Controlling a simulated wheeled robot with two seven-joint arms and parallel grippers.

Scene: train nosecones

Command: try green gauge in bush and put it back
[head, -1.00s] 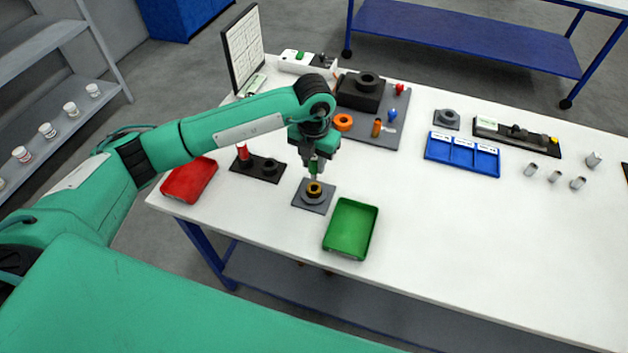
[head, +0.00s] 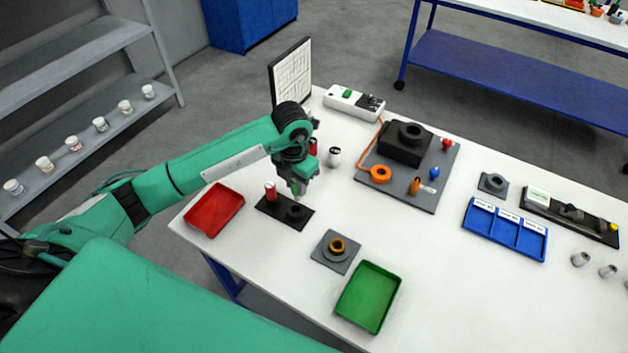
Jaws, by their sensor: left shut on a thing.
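The brass bush (head: 337,245) sits in a round grey holder on a square grey plate (head: 328,258) on the white table. The black gauge stand (head: 268,209) is behind and left of it, with a red gauge (head: 270,191) upright in its left place and a dark round seat (head: 295,211) at its right. My left gripper (head: 298,187) points down just above the right seat, clear of the bush. It is shut on the green gauge, which is mostly hidden by the jaws; I cannot tell whether its lower end touches the seat. My right gripper is out of view.
A red tray (head: 214,209) lies left of the stand and a green tray (head: 368,297) right of the bush. A dark grey board (head: 405,192) with a black block (head: 404,144) stands behind. A blue divided tray (head: 505,231) is at right. The table between is clear.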

